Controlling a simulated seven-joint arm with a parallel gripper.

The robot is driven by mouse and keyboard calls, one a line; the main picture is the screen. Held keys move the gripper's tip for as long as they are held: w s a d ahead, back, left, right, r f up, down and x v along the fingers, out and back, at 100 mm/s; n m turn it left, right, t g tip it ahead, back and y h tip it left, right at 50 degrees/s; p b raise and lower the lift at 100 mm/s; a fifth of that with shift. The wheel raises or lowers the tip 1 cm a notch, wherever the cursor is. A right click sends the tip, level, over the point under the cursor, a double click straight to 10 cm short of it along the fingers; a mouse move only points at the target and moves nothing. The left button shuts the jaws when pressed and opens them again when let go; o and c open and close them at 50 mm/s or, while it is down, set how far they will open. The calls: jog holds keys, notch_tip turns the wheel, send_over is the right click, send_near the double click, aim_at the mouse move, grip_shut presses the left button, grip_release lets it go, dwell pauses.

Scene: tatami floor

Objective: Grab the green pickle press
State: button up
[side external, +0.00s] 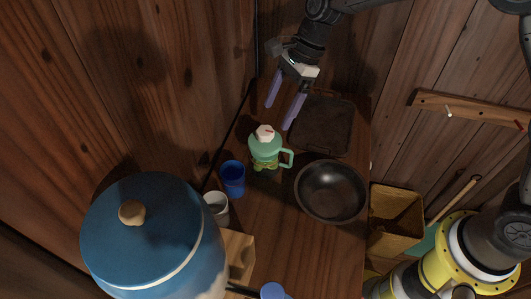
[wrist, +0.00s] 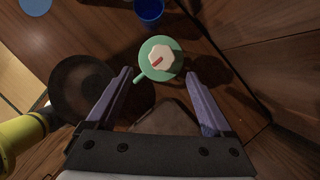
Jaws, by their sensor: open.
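The green pickle press (side external: 265,147) stands upright on the wooden table, with a pale knob on its lid and a handle on its right side in the side view. In the wrist view the press (wrist: 171,68) shows from above, with a red mark on its white knob and its handle pointing to the lower left. My gripper (side external: 279,117) is open, with purple fingers above and just behind the press, apart from it. In the wrist view my gripper (wrist: 160,72) has its fingers either side of the press's lower part in the picture. Nothing is between the fingers.
A dark pan (side external: 331,191) sits right of the press. A blue cup (side external: 232,178) and a white cup (side external: 217,207) stand to its left front. A dark tray (side external: 320,124) lies behind. A large blue-lidded jar (side external: 150,235) fills the left front.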

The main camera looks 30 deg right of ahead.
aim_at(266, 130)
jog(key=shift+x, duration=3.1)
jog(key=shift+w+a+r, duration=0.1)
jog(key=shift+w+a, duration=0.05)
jog(key=shift+a, duration=0.05)
grip_shut()
jog(key=shift+r, duration=0.15)
